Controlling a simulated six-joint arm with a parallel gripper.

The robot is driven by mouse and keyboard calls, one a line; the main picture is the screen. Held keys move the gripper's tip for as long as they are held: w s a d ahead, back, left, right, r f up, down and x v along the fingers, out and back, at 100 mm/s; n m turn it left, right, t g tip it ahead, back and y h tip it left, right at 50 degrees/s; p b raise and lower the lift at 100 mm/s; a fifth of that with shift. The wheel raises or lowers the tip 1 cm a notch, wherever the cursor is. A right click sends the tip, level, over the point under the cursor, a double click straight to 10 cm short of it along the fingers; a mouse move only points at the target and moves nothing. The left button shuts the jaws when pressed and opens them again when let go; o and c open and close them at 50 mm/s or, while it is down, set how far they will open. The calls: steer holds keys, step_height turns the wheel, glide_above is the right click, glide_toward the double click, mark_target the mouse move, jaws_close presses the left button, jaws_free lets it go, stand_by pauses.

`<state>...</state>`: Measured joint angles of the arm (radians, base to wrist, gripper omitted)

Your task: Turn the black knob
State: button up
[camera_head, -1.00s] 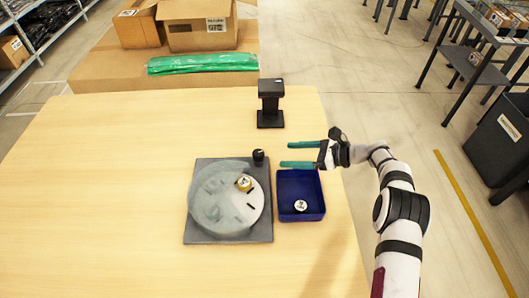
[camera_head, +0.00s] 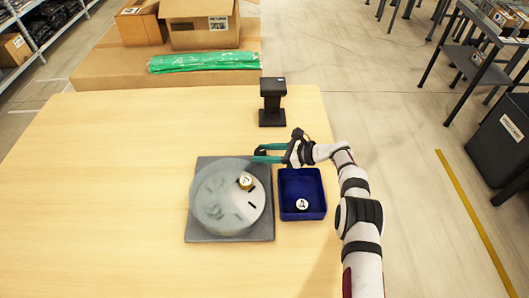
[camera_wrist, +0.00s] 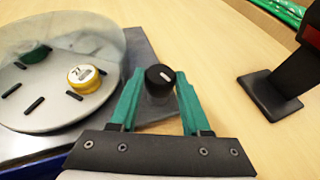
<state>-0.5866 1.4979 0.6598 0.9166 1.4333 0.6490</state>
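The black knob (camera_wrist: 160,78) stands at the corner of a grey base plate (camera_wrist: 140,52), with a white mark on its top. My gripper (camera_wrist: 158,85) is open, its two green fingers on either side of the knob with small gaps visible. In the head view my gripper (camera_head: 268,153) hides the knob. A round disc (camera_head: 228,220) with dark slots sits on the base plate, partly under a clear cover. A yellow-rimmed piece with a white numbered top (camera_head: 246,181) stands on the disc, and it also shows in the wrist view (camera_wrist: 84,76).
A blue bin (camera_head: 303,215) holding a white-topped piece (camera_head: 302,204) stands right of the plate, below my arm. A black stand (camera_head: 272,103) rises behind the gripper. Cardboard boxes (camera_head: 200,30) and a green bag (camera_head: 204,62) are beyond the table, whose left side is clear.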

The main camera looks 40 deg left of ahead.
jaws_close()
steer(key=shift+s, duration=0.1)
steer(key=shift+m+t, duration=0.3)
steer(key=m+t, duration=0.3)
steer(key=m+t+y, duration=0.1)
steer(key=t, duration=0.1)
steer(key=shift+s+m, duration=0.3)
steer(key=shift+s, duration=0.1)
steer(key=shift+s+m+t+h, duration=0.15)
steer(key=shift+m+t+h, duration=0.15)
steer(key=shift+m+t, duration=1.6)
steer(key=shift+t, duration=0.4)
steer(key=o, duration=0.7)
jaws_free()
steer(key=shift+c, duration=0.2)
